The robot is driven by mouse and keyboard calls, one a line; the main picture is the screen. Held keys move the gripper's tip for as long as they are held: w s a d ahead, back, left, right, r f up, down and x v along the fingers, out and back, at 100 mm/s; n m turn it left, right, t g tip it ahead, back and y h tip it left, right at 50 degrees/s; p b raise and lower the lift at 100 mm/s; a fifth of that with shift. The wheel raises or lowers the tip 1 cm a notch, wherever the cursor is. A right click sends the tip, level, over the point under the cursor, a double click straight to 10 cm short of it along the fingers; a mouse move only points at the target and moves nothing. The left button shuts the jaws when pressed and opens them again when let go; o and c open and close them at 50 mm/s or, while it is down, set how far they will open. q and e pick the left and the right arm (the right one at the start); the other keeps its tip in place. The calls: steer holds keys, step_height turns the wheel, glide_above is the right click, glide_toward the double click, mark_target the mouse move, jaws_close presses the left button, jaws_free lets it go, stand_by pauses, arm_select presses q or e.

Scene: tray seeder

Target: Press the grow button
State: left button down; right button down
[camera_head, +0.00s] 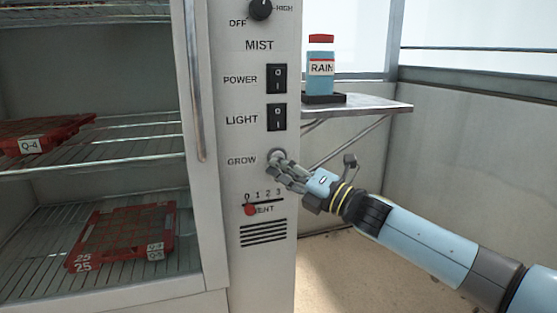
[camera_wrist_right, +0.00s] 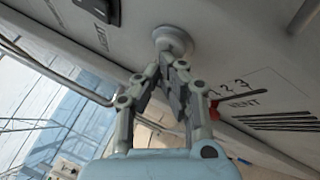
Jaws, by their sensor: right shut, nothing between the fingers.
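The grow button (camera_head: 276,155) is a round grey button on the cabinet's control panel, right of the GROW label. In the right wrist view the button (camera_wrist_right: 173,40) shows as a pale round knob just beyond my fingertips. My right gripper (camera_head: 281,164) is shut and empty, with its fingertips at the button and covering part of it. In the right wrist view my right gripper (camera_wrist_right: 170,66) points at the knob's face. I cannot tell whether the tips touch it or whether it is pushed in. My left gripper is not in view.
Above are the LIGHT switch (camera_head: 277,117), POWER switch (camera_head: 277,79) and MIST knob (camera_head: 261,9). Below is the red VENT slider (camera_head: 250,210). A RAIN bottle (camera_head: 320,80) stands on a side shelf (camera_head: 375,105). Red trays (camera_head: 168,214) sit on racks inside the cabinet at left.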

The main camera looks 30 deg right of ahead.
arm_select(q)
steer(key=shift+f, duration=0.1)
arm_select(e)
steer(key=shift+w+d, duration=0.1)
steer(key=shift+w, duration=0.15)
steer(key=shift+s, duration=0.2)
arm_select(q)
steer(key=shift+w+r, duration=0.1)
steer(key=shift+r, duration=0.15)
arm_select(e)
steer(key=shift+s+a, duration=0.25)
steer(key=shift+s, duration=0.5)
